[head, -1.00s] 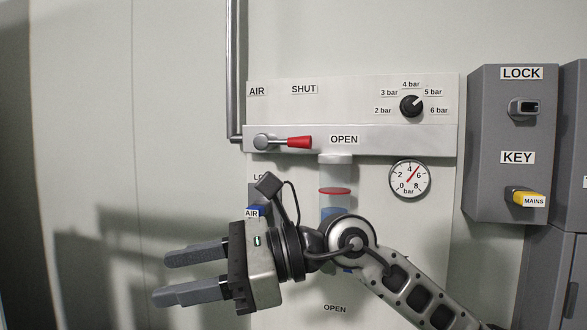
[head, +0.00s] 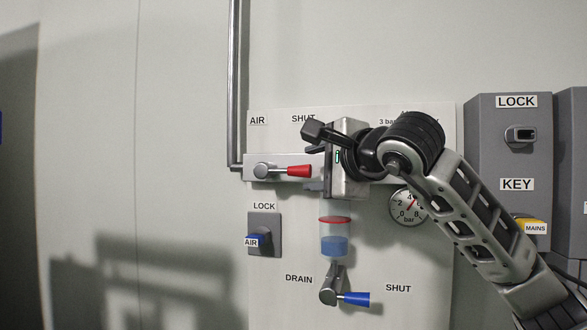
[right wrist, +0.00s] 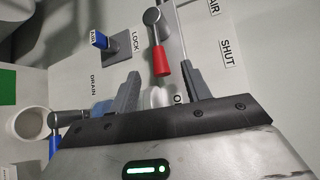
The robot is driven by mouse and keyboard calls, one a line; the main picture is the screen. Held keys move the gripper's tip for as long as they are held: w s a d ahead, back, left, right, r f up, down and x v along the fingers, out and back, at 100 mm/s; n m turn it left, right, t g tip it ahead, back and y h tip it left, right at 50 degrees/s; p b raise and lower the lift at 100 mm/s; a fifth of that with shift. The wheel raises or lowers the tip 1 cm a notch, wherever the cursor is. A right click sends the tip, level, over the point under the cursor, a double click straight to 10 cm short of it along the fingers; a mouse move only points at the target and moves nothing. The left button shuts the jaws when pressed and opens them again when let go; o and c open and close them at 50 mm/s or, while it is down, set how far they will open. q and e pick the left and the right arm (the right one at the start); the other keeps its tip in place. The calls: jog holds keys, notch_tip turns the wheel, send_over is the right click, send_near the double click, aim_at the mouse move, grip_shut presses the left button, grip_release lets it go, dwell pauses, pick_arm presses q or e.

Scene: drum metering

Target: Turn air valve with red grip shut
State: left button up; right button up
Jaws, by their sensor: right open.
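The air valve's lever has a metal hub (head: 262,171) and a red grip (head: 296,171) pointing right, level. The SHUT label (head: 303,118) is above it and partly covered by my arm. My right gripper (head: 313,168) is open, its fingers pointing left at the grip's free end. In the right wrist view the red grip (right wrist: 161,62) lies between the two fingertips (right wrist: 161,67), with a gap on each side. The gripper hides the OPEN label in the head view. My left gripper is not in view.
Below are the blue AIR lock (head: 258,240), the drain bowl (head: 335,238) and the blue-gripped drain valve (head: 355,299). A pressure gauge (head: 408,207) is partly behind my arm. A grey pipe (head: 236,90) runs up at the left. Grey boxes (head: 517,155) stand at the right.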

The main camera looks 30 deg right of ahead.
aim_at(300, 171)
jog(key=w, duration=0.2)
jog(key=w+p, duration=0.1)
jog(key=w, duration=0.2)
jog(key=w+f, duration=0.1)
jog(key=w, duration=0.1)
jog(key=shift+w+d+p, duration=0.25)
jog(key=shift+w+p, duration=0.05)
jog(key=shift+w, duration=0.05)
grip_shut()
